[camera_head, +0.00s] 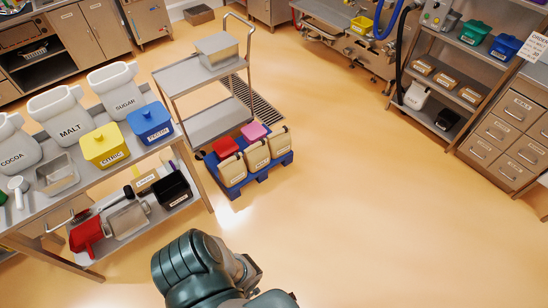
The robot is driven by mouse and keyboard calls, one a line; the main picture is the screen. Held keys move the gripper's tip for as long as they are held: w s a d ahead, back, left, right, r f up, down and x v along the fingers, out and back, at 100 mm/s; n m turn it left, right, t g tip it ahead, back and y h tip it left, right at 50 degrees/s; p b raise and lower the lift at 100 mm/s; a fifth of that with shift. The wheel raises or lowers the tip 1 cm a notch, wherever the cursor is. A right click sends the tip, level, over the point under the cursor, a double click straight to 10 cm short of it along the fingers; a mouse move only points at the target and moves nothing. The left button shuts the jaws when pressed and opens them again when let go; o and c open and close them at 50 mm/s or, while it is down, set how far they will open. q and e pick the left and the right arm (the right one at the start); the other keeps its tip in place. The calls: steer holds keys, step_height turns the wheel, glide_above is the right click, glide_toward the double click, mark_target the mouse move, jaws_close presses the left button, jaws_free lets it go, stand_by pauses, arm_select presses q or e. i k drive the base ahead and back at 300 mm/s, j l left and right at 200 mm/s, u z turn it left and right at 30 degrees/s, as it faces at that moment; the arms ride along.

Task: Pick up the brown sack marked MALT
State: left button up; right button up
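I make out no brown sack marked MALT. Several cream containers with labels too small to read (257,155) stand on a blue pallet (262,175) on the floor. A dark green part of my own body is at the bottom centre. Neither gripper's fingertips can be made out.
The left table (203,180) also bears a yellow bin (105,146) and a blue bin (150,122). A grey trolley (190,78) stands behind the pallet. Shelving with brown labelled boxes (447,80) and drawers (510,130) stand at right. The centre-right floor is clear.

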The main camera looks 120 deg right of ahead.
mark_target(256, 156)
steer(key=k+j+z, duration=0.1)
steer(key=z, duration=2.35)
steer(key=i+j+z, duration=0.15)
steer(key=z, duration=1.25)
steer(key=i+l, duration=0.25)
steer(key=i+u, duration=0.05)
steer(key=i, duration=0.05)
